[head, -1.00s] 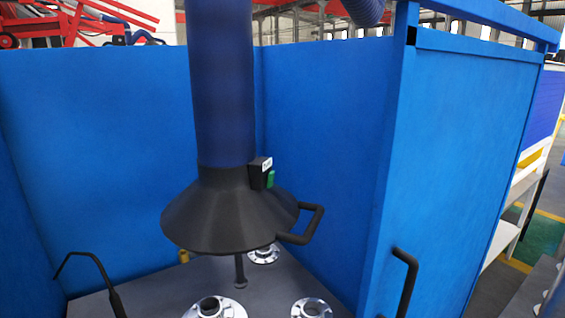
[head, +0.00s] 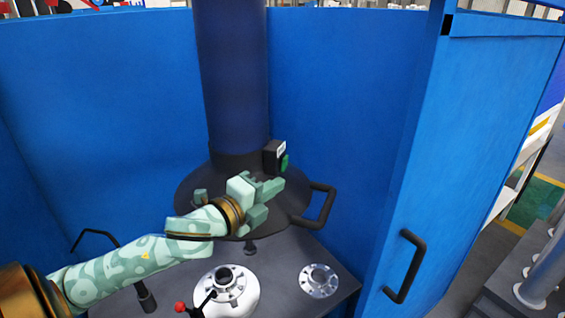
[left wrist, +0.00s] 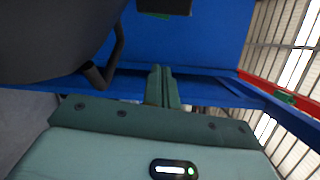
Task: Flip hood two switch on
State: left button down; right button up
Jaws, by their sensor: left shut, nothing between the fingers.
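The black hood (head: 300,203) hangs on a dark blue duct. Its black switch box (head: 272,155) has a green switch (head: 284,162) on the right side and a pale label on top. In the left wrist view, part of a dark box with a green edge (left wrist: 155,14) shows at the top. My left gripper (head: 278,185) is shut and empty, in front of the hood and just below the switch box, apart from it in the picture. Its closed fingers (left wrist: 161,72) point up toward the box in the left wrist view. I cannot tell the switch's position. My right gripper is out of view.
A black handle (head: 326,208) sticks out from the hood's right side. Blue panels (head: 335,95) enclose the back and sides. Flanged metal parts (head: 319,281) stand on the grey table below. Another black handle (head: 404,266) is on the right panel.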

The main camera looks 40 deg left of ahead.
aim_at(285, 164)
pick_arm(q)
jog(key=w+p, duration=0.1)
jog(key=w, duration=0.2)
jog(key=w+a+p, duration=0.1)
jog(key=w, duration=0.2)
jog(key=w+a+p, duration=0.1)
jog(key=w, duration=0.2)
jog(key=shift+w, duration=0.15)
jog(key=shift+a, duration=0.35)
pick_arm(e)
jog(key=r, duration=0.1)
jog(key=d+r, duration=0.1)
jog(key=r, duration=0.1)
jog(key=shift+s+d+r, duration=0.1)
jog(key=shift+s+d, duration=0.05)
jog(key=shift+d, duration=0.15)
pick_arm(q)
jog(key=shift+a+r+n, duration=0.1)
jog(key=shift+a+n, duration=0.2)
jog(key=shift+n, duration=0.3)
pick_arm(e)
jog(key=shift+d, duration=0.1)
